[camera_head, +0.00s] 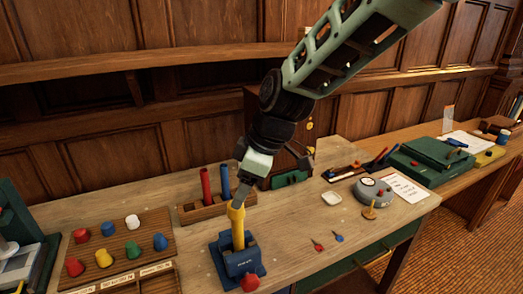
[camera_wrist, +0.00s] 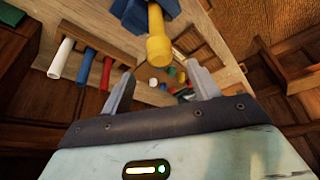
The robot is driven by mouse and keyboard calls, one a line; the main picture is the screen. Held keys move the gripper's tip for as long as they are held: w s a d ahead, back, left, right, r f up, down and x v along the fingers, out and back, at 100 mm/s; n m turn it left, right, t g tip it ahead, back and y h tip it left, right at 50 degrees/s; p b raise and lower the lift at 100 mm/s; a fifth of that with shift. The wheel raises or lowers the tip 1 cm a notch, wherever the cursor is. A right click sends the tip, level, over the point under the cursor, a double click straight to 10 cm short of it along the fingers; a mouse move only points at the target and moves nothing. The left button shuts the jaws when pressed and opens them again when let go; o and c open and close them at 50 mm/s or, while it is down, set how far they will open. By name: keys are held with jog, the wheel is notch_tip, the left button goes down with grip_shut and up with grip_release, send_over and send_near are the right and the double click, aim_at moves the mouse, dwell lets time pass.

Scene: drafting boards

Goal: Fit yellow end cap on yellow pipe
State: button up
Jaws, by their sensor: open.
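The yellow pipe (camera_head: 238,236) stands upright in a blue vise (camera_head: 241,262) on the bench. A wider yellow end cap (camera_head: 236,212) is on its top end; it also shows in the wrist view (camera_wrist: 158,50). I cannot tell how far down it sits. My gripper (camera_head: 243,189) is open and empty, just above the cap. In the wrist view its two fingers (camera_wrist: 162,88) are apart, with the cap beyond the gap between them. Another yellow cap (camera_head: 104,258) lies in the wooden cap tray (camera_head: 117,262) at left.
Several red, blue, white and green caps share the tray. A rack (camera_head: 203,212) with a red pipe (camera_head: 205,186) and a blue pipe (camera_head: 225,181) stands behind the vise. A white dish (camera_head: 331,198) and a round grey device (camera_head: 373,191) are to the right. The front right bench top is mostly clear.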

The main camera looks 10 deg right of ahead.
jog(key=b+v, duration=0.2)
jog(key=v, duration=1)
jog(key=s+d+f+m+h, duration=0.1)
jog(key=s+d+f+m, duration=0.2)
jog(key=s+f, duration=0.4)
jog(key=s+d+f+m+g+h+b, duration=0.1)
jog(key=s+d+f+m+h, duration=0.1)
jog(key=s+f, duration=0.6)
jog(key=s+m, duration=0.1)
jog(key=s, duration=0.6)
jog(key=shift+d+f+m+h, duration=0.2)
jog(key=shift+d+m+h, duration=0.1)
jog(key=shift+d+m, duration=0.1)
jog(key=shift+s, duration=0.15)
